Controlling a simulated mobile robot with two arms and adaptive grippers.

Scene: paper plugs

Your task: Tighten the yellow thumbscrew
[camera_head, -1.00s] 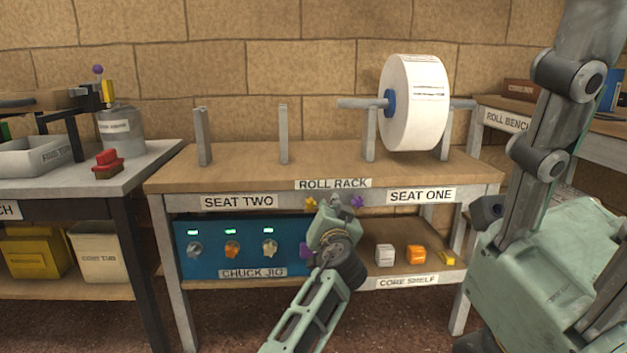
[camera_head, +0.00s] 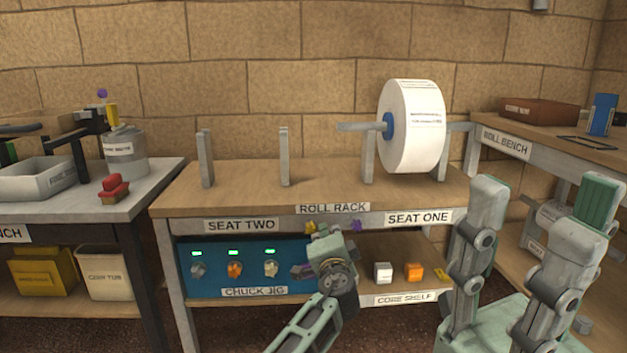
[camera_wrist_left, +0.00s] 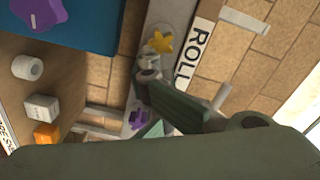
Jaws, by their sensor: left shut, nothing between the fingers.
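The yellow thumbscrew (camera_head: 310,228) is a small star-shaped knob on the front edge of the roll rack (camera_head: 185,211). It also shows in the left wrist view (camera_wrist_left: 160,42). A similar purple thumbscrew (camera_head: 356,226) sits to its right; it too shows in the left wrist view (camera_wrist_left: 138,118). My left gripper (camera_head: 324,232) is shut and empty, just in front of the rack edge between the two thumbscrews. In the left wrist view its fingertips (camera_wrist_left: 148,72) lie close to the yellow thumbscrew; whether they touch cannot be told. My right gripper (camera_head: 540,200) is open and empty at the right.
A large white paper roll (camera_head: 412,128) hangs on a rod over seat one. Below the rack are the blue chuck jig (camera_head: 205,252) with several knobs, and a core shelf with a white block (camera_head: 383,272) and an orange block (camera_head: 414,272). The right bench (camera_head: 502,143) stands beside my right gripper.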

